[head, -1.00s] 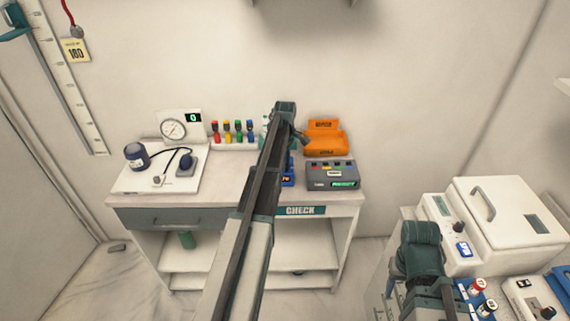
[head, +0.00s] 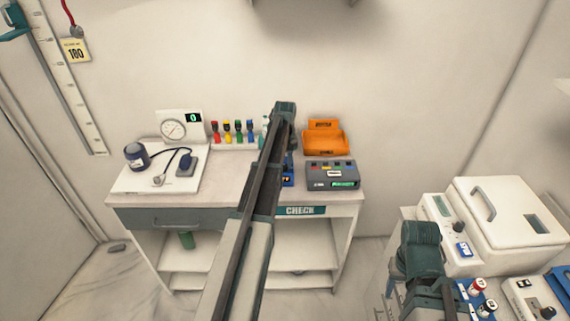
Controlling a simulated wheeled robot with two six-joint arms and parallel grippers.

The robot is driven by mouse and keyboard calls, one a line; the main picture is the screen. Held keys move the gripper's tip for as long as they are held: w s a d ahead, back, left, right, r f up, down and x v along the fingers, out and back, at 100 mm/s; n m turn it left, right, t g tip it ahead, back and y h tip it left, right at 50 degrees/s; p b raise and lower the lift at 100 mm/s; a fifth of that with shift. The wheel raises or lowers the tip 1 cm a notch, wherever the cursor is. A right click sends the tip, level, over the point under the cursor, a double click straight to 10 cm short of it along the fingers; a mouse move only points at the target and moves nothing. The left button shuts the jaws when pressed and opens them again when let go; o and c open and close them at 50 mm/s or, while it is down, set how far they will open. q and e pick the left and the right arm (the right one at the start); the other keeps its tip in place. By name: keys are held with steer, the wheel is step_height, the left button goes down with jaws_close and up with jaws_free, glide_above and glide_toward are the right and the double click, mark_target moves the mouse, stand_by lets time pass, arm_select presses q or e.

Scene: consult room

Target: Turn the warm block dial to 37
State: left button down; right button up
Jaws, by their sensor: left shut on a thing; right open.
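My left gripper (head: 291,143) is at the end of the arm that crosses the middle of the head view, over the back of the desk. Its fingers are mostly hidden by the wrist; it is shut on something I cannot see. A small blue unit (head: 288,178) with a lit display shows just right of that arm, mostly hidden, and I cannot read it or see a dial on it. I cannot tell for certain whether it is the warm block. My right gripper (head: 398,284) is low at the right, beside the right-hand bench, open, its fingers largely hidden.
A grey box (head: 317,185) with a green display and an orange tray (head: 341,147) stand right of the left arm. Coloured-cap bottles (head: 238,131), a gauge (head: 173,129) and a white board (head: 135,181) are to its left. A white lidded machine (head: 513,208) stands at right.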

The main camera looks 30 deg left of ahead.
mark_target(285, 166)
arm_select(q)
steer(key=shift+m, duration=0.7)
steer(key=c, duration=0.7)
jaws_free()
steer(key=shift+o, duration=0.2)
steer(key=shift+r, duration=0.1)
step_height(285, 166, up, 14)
steer(key=p, duration=1.4)
steer(key=shift+f, duration=0.2)
